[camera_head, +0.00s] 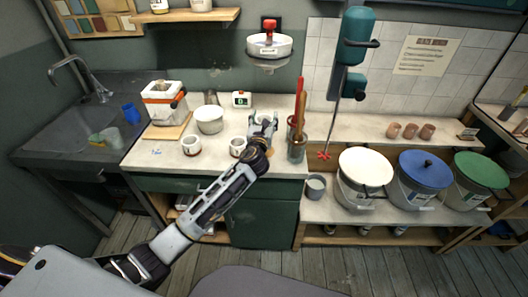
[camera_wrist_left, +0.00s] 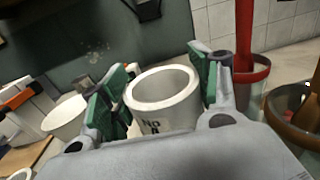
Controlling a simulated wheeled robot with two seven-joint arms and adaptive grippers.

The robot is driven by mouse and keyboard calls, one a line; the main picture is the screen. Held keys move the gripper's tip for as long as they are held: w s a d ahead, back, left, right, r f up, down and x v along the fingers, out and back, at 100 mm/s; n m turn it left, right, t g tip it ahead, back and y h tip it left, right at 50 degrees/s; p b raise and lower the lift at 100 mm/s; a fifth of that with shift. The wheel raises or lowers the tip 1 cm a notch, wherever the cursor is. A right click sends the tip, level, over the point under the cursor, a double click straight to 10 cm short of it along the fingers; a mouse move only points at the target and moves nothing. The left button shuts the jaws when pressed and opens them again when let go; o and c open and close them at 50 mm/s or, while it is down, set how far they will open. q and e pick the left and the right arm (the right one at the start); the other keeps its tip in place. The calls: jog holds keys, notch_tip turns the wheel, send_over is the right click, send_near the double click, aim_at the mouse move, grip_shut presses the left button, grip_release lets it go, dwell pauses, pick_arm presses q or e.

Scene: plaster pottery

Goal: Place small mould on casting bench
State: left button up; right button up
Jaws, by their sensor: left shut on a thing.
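My left gripper (camera_head: 264,126) reaches over the right part of the pale worktop (camera_head: 217,158) on the green cabinet, which looks like the casting bench. In the left wrist view the gripper (camera_wrist_left: 160,95) has its green-padded fingers on either side of a white, hollow, round piece (camera_wrist_left: 165,97) with dark lettering, seemingly the small mould. The piece is upright and its open top faces up. Its underside is hidden, so I cannot tell whether it touches the worktop. My right gripper is not in view.
A strapped white block (camera_head: 160,95) stands on a wooden board at the worktop's left. A white bowl (camera_head: 209,119), two cups (camera_head: 191,146) (camera_head: 237,147) and a timer (camera_head: 241,99) stand nearby. A jar of tools (camera_head: 297,148) is close on the right. Lidded buckets (camera_head: 365,169) stand farther right.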

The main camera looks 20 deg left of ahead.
pick_arm(q)
jog(key=shift+f, duration=0.3)
notch_tip(320, 180, down, 5)
jog(key=shift+f+b, duration=0.1)
jog(key=shift+b, duration=0.55)
jog(key=shift+f, duration=0.15)
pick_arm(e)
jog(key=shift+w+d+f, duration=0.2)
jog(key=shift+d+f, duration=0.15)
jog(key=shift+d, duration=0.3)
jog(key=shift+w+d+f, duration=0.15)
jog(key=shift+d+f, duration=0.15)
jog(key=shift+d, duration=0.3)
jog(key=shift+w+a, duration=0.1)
